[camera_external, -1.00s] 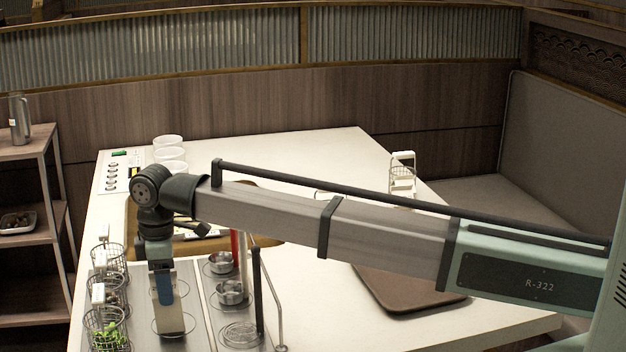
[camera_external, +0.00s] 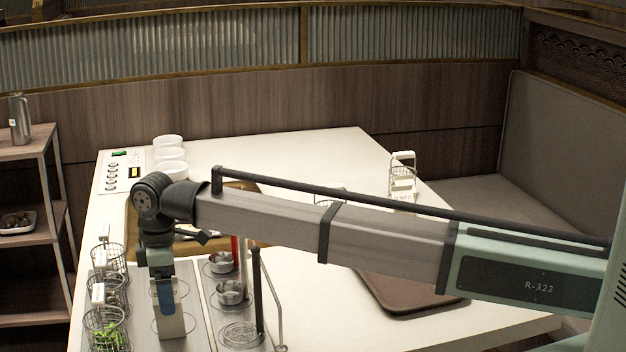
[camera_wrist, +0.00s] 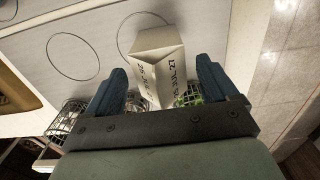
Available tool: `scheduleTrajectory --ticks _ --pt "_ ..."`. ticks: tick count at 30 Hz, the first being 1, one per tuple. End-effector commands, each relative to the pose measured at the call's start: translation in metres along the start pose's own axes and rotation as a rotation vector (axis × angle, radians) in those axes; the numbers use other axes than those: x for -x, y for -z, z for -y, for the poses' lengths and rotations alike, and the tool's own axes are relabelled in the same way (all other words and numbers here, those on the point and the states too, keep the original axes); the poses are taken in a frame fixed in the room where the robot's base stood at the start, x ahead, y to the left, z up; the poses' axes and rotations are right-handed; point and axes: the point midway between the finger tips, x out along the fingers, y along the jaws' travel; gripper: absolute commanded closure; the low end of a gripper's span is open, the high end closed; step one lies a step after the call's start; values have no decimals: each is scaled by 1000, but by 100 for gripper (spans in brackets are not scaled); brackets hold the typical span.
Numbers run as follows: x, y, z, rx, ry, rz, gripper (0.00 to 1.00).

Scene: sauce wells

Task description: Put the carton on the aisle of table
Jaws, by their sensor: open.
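A pale carton (camera_wrist: 160,50) with dark printed lettering stands between the fingers of my gripper (camera_wrist: 162,78) in the wrist view. The fingers are open, one on each side of it; I cannot tell whether either touches it. In the external view the carton (camera_external: 172,325) shows below the blue finger of my gripper (camera_external: 165,292), on the grey panel with ring outlines (camera_external: 197,335). My gripper hides its upper part. The white table (camera_external: 300,150) stretches away behind and to the right.
Wire baskets (camera_external: 106,325), one with greens, line the left edge. Metal cups (camera_external: 230,292) and upright rods (camera_external: 258,290) stand close to the right. A brown tray (camera_external: 385,300) lies at the front right. White bowls (camera_external: 170,155) and a white caddy (camera_external: 402,175) stand farther back.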

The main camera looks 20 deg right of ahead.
Motion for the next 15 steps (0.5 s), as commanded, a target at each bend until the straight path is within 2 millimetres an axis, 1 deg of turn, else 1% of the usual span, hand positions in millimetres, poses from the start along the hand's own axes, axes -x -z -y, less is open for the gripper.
scheduleTrajectory --ticks 4,7,11,15 --pt "5 0 0 0 0 0 13" --pt "15 1 0 0 -1 -1 13" --pt "37 1 0 0 -1 -2 13" --pt "64 1 -1 0 -1 -2 13"
